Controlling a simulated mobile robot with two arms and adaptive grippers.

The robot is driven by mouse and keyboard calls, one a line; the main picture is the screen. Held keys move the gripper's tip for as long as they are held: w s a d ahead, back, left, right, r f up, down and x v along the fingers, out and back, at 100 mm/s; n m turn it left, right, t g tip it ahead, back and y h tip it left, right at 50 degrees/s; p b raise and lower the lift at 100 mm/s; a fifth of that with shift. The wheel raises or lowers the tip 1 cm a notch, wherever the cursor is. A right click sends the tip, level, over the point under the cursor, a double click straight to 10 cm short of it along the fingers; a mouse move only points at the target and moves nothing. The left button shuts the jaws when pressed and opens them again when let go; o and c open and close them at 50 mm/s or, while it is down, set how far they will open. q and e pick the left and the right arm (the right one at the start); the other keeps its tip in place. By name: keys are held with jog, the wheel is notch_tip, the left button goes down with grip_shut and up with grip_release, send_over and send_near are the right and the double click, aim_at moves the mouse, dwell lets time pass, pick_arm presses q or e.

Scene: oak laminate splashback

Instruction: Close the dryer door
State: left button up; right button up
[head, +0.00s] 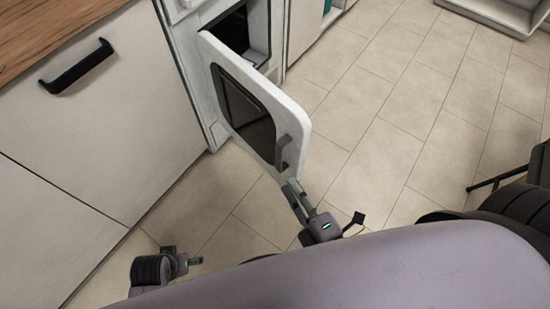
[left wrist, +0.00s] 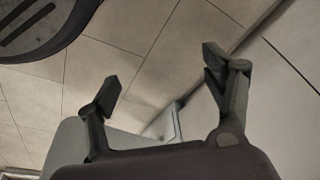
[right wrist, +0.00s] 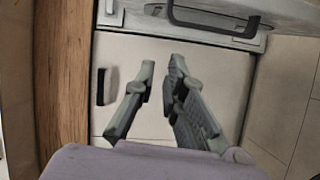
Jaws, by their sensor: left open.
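The dryer door (head: 292,115) is white with a dark window and stands swung open from the dryer opening (head: 240,32). Its grey handle (head: 283,152) is near the free edge, and the handle also shows at the top of the right wrist view (right wrist: 212,27). My right gripper (head: 291,188) is just below the handle end of the door in the head view. Its fingers (right wrist: 162,72) are partly apart with nothing between them; I cannot tell whether they touch the door. My left gripper (head: 192,262) is low at the left; its fingers are wide apart and empty in the left wrist view (left wrist: 160,80).
A white cabinet front (head: 100,125) with a black handle (head: 76,67) stands left of the dryer, under a wooden worktop (head: 45,30). Tiled floor (head: 390,110) is clear to the right of the door. A white open unit (head: 500,18) is at the upper right.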

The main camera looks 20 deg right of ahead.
aim_at(288, 142)
jog(key=shift+r+n+t, duration=0.3)
jog(key=shift+r, duration=0.55)
jog(key=shift+c, duration=0.6)
jog(key=shift+w+a+r, duration=0.1)
jog(key=shift+r, duration=0.3)
grip_shut()
jog(key=w, duration=0.3)
jog(key=w+b, duration=0.1)
jog(key=w, duration=0.3)
jog(key=w+d, duration=0.1)
jog(key=w, duration=0.3)
jog(key=shift+b, duration=0.3)
pick_arm(q)
jog(key=w+v, duration=0.1)
jog(key=v, duration=0.5)
jog(key=shift+w+r, duration=0.35)
jog(key=shift+r, duration=0.1)
pick_arm(e)
jog(key=shift+w+d, duration=0.15)
jog(key=shift+d, duration=0.3)
pick_arm(q)
jog(key=shift+a, duration=0.15)
pick_arm(e)
jog(key=shift+d, duration=0.1)
